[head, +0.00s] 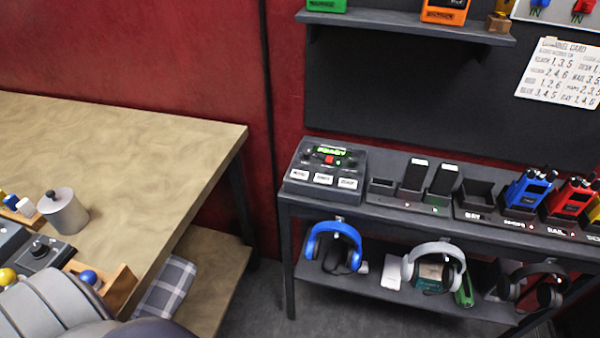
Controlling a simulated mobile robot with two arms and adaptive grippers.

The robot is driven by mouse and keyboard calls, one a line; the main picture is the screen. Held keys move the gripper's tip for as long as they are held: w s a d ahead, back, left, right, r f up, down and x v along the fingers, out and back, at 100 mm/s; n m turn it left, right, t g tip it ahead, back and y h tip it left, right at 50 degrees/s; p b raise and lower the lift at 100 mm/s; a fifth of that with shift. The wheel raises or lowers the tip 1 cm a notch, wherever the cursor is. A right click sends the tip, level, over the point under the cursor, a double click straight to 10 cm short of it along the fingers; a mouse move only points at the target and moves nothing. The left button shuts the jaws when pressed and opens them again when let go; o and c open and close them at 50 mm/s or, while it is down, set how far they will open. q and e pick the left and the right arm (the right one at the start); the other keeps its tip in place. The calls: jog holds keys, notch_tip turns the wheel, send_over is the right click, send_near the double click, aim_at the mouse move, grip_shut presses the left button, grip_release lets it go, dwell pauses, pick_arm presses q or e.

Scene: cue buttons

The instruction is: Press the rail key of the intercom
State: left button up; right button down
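A dark grey box that looks like the intercom (316,170) stands on the left end of the grey shelf unit's top. It has a lit green display (331,150), a small red button (329,159) and a row of three white keys along its front: a left key (299,175), a middle key (323,179) and a right key (347,183). The key labels are too small to read surely, so I cannot tell which is the rail key. Neither gripper is in view. A grey rounded part at the bottom left seems to be my arm.
Charger docks and blue (528,189) and red (570,195) radios stand right of the box. Headphones (334,243) hang below. A printed card (561,72) is on the dark wall panel. A wooden table (140,150) fills the left, with a floor gap between.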

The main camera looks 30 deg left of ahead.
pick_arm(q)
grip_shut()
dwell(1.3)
